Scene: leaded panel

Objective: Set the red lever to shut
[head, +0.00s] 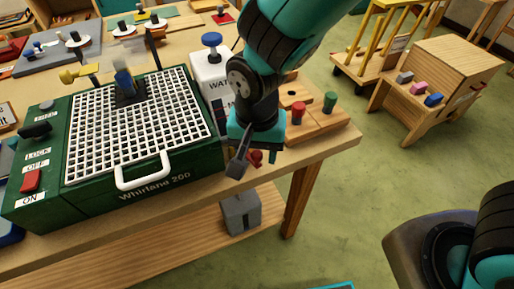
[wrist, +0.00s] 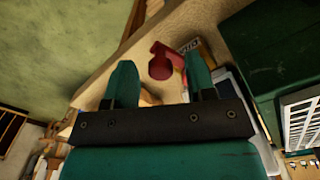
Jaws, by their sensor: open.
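In the head view, a small part of the red lever (head: 256,157) shows at the table's front edge, just right of a dark finger of my gripper (head: 248,163). My gripper is open and empty, pointing down near the lever. I cannot tell whether they touch. A small label (wrist: 189,46) sits beside the lever, too blurred to read. My gripper and arm hide much of the lever's mount in the head view.
A green machine (head: 110,190) with a white grid, a front handle and a red switch (head: 31,181) stands left of my gripper. A white box marked WATER (head: 208,78) stands behind. A wooden board with red and green pegs (head: 318,125) lies right.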

